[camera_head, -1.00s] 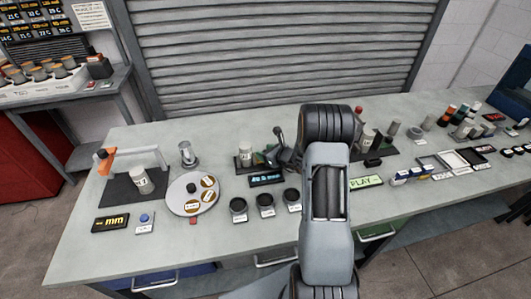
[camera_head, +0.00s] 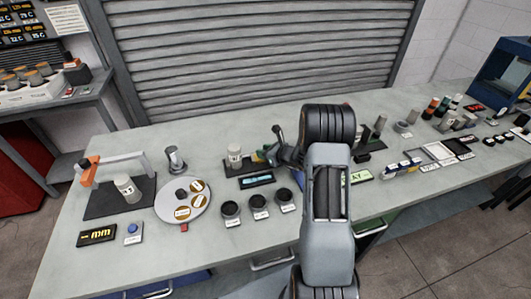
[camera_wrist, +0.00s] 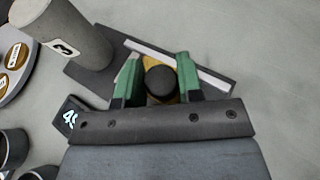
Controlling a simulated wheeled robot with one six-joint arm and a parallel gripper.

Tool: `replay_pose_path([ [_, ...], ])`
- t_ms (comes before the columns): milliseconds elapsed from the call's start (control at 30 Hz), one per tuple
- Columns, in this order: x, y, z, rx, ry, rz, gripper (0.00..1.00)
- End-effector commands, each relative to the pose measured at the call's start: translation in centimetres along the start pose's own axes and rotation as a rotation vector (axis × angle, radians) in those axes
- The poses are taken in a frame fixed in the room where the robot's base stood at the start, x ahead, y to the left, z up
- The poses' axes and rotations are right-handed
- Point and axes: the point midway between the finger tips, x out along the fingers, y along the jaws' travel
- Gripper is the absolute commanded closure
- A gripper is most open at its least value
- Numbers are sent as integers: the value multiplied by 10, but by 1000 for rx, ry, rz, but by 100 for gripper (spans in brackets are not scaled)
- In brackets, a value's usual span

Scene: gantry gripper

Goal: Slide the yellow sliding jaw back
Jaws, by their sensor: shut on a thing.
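My gripper (camera_wrist: 158,80) is shut on the dark round knob (camera_wrist: 160,81) of the yellow sliding jaw (camera_wrist: 146,97), with one green finger on each side. Only small yellow patches show around the knob. The jaw sits by a pale rail (camera_wrist: 190,64) on a dark base plate (camera_wrist: 88,72). A grey labelled cylinder (camera_wrist: 68,32) stands at the plate's left, apart from the fingers. In the head view the cylinder (camera_head: 235,157) is left of my gripper (camera_head: 262,156), and my arm hides part of the fixture.
A lit display (camera_head: 257,181) stands in front of the fixture, with several dark cups (camera_head: 259,202) nearer the front edge. A round grey disc (camera_head: 183,200) lies to the left. A small sign (camera_head: 361,176) and other parts stand right of my arm.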

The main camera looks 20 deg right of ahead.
Motion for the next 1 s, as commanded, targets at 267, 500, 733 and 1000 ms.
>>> replay_pose_path([
  [267, -2, -4, 0, 0, 4, -10, 100],
  [500, -1, -3, 0, -1, 4, -7, 44],
  [733, 0, -1, 0, -2, 4, -3, 41],
  [1000, -25, -2, 0, -1, 3, -7, 41],
])
